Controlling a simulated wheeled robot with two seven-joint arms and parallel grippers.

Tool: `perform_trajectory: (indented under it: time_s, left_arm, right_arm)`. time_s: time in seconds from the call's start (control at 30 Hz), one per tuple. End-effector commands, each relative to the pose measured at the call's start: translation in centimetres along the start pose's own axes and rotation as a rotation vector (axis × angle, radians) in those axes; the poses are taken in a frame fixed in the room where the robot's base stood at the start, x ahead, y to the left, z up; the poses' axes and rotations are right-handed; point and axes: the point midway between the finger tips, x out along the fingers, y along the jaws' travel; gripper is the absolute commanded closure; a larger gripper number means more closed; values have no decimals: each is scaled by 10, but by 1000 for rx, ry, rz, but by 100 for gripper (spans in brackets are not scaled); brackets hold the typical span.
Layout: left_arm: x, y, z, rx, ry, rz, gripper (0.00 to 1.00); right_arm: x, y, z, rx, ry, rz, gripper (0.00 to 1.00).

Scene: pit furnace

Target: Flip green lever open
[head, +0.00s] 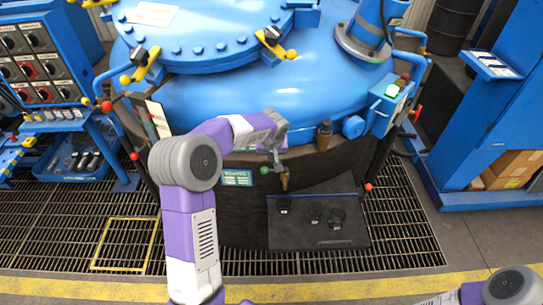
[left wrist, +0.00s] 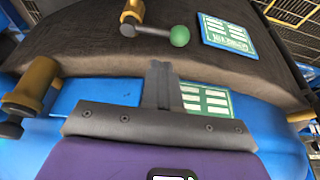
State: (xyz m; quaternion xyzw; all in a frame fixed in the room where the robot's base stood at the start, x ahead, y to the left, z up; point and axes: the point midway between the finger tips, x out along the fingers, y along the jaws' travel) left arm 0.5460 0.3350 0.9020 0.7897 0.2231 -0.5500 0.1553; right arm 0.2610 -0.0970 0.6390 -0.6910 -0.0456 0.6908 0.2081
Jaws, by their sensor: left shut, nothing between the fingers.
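The green lever has a round green knob (head: 265,171) on a short grey bar, joined to a brass valve (head: 285,181) on the dark front of the furnace. In the left wrist view the green knob (left wrist: 180,37) and its bar lie beyond my fingertips, with the brass valve (left wrist: 132,14) at the bar's other end. My left gripper (head: 277,160) is shut and empty, just above the lever in the head view; its closed fingers also show in the left wrist view (left wrist: 161,72). I cannot tell whether they touch the lever. My right gripper is out of view.
A green and white label (head: 237,178) sits left of the lever. A second brass fitting (head: 324,134) stands up to the right. A dark panel with black knobs (head: 316,235) lies below. The blue furnace lid (head: 215,42) rises behind. Grating floor surrounds the furnace.

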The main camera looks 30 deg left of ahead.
Motion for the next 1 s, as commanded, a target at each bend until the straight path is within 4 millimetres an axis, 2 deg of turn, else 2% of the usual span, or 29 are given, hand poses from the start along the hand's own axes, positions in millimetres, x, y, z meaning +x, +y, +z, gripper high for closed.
perform_trajectory:
  time_s: [0.03, 0.2, 0.4, 1.0]
  left_arm:
    - [14, -1, 2, -1, -4, -1, 100]
    - [45, 0, 2, -1, -4, -1, 100]
    - [67, 0, 1, -1, -1, 1, 100]
    - [72, 3, 1, -7, 0, -2, 100]
  right_arm:
    - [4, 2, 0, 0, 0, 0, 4]
    - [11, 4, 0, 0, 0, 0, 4]
    - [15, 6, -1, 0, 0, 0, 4]
    - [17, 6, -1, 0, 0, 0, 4]
